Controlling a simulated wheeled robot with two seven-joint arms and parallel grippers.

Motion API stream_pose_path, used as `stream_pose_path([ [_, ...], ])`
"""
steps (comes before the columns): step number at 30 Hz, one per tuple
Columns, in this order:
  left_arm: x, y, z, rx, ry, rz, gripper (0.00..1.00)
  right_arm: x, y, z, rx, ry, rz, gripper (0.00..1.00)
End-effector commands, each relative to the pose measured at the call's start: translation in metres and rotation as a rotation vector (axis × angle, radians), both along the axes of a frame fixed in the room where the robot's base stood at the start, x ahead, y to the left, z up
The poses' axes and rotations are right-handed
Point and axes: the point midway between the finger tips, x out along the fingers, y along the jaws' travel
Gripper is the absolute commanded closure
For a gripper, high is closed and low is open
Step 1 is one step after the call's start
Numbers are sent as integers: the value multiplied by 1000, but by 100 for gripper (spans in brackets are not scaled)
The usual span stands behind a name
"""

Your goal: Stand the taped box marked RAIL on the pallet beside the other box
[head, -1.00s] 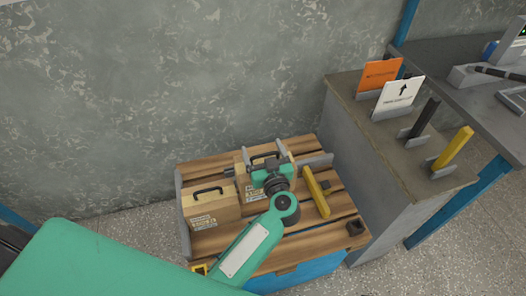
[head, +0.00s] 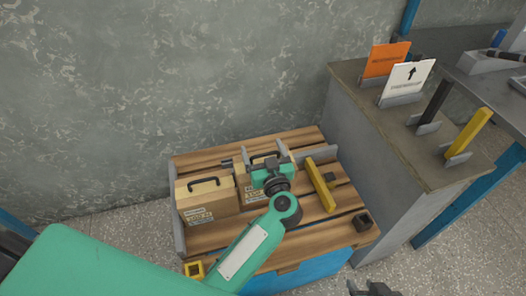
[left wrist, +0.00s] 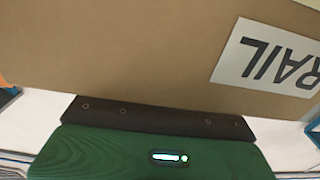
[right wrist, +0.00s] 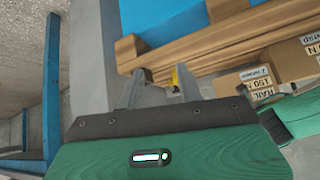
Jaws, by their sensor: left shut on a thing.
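The taped box marked RAIL (head: 246,190) is upright at the pallet, just right of the other box (head: 208,205). Its RAIL label shows close up in the left wrist view (left wrist: 268,63). My left gripper (head: 266,158) is shut on this box from above, and the gripper and arm hide much of it. I cannot tell whether its underside touches the pallet boards (head: 292,212). My right gripper (right wrist: 158,88) is open and empty, low in front of the pallet's edge. It also shows at the bottom of the head view (head: 372,289).
A yellow bar (head: 319,186) lies on the pallet right of the RAIL box. A black block (head: 362,222) and a yellow block (head: 194,269) sit at its front corners. Grey rails edge it. A cabinet (head: 405,150) with signs stands at right.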

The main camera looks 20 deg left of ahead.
Motion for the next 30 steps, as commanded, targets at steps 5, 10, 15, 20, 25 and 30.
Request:
stream_pose_path([
  [5,1,0,-4,1,-8,0,88,8,17,-5,51,-95,18,64],
  [10,1,0,-7,0,-7,0,88,13,28,-4,88,-164,27,64],
  [15,0,0,-8,0,-7,0,88,15,32,-3,104,-192,30,64],
  [20,0,0,-10,0,-7,0,88,16,37,-4,121,-220,33,64],
  [25,0,0,-17,0,-7,0,88,19,49,-4,170,-301,39,64],
  [30,0,0,-22,0,-7,0,88,36,53,14,211,-440,30,64],
])
